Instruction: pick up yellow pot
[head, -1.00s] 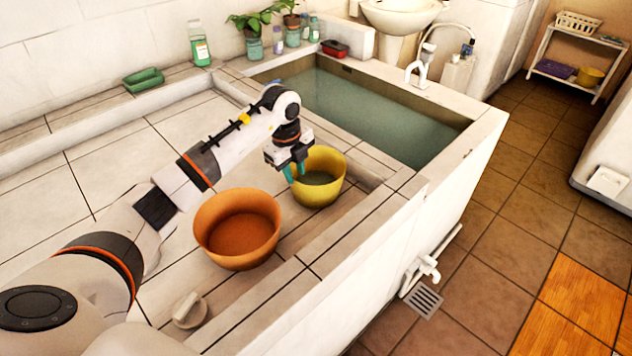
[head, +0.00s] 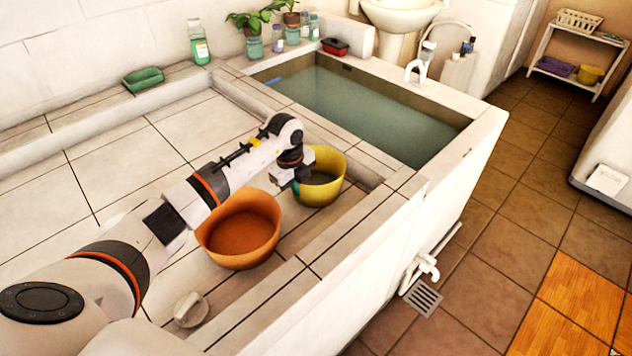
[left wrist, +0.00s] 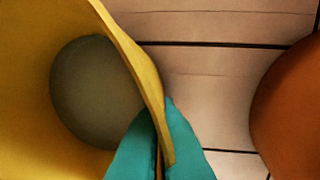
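The yellow pot (head: 332,165) stands upright on the tiled ledge beside the water basin, just behind the orange bowl. My left gripper (head: 297,186) is at the pot's near left rim. In the left wrist view the yellow pot (left wrist: 152,80) fills the left side, with its greyish round bottom visible. The teal fingers of my left gripper (left wrist: 161,150) are close together on either side of the pot's wall, one inside and one outside, shut on it. The pot shows no clear gap under it. My right gripper is not in view.
The orange bowl (head: 240,232) sits close to the left gripper and also shows in the left wrist view (left wrist: 293,105). A water-filled basin (head: 480,125) lies behind. A green dish (head: 143,79) and bottles stand along the back. Tiles left of the arm are clear.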

